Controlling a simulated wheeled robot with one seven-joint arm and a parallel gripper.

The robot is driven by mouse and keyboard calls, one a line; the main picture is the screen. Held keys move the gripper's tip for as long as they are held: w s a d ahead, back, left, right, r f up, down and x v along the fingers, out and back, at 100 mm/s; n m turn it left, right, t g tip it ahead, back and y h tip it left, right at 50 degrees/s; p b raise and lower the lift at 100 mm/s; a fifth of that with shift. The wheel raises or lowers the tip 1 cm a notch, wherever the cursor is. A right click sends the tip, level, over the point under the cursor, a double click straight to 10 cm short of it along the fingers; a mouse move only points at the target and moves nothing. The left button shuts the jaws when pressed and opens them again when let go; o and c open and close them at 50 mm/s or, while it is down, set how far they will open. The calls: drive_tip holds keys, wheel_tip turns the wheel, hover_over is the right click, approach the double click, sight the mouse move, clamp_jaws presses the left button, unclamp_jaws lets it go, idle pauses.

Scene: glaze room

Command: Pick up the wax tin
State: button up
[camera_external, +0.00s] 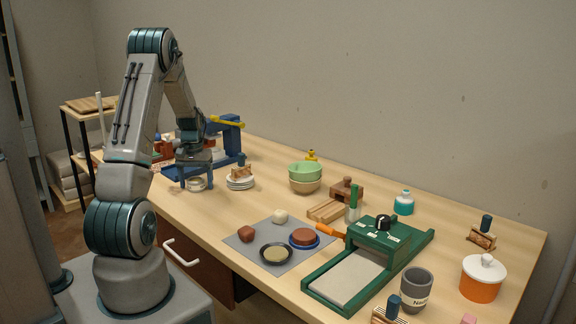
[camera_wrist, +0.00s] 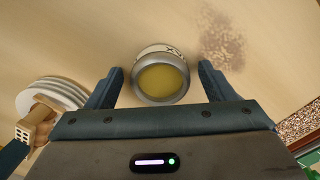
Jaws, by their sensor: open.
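The wax tin (camera_wrist: 162,82) is a short round tin with a grey rim, a yellowish round top and a pale side label with dark letters. In the external view the wax tin (camera_external: 197,185) stands on the wooden table under my gripper (camera_external: 197,176). My gripper is open and points down. In the wrist view the two dark blue fingers of my gripper (camera_wrist: 161,72) reach out on either side of the tin, with bare table showing between each finger and the tin. Nothing is held.
A stack of white plates (camera_external: 240,183) with a wooden block (camera_external: 241,172) on top stands close right of the tin. A blue frame with a yellow bar (camera_external: 228,122) is behind. Green and tan bowls (camera_external: 305,176) stand farther right. Table in front of the tin is clear.

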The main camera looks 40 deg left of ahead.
drive_tip(key=shift+c, duration=0.3)
drive_tip(key=c, duration=1.2)
drive_tip(key=shift+o, duration=0.2)
drive_tip(key=shift+r, duration=0.1)
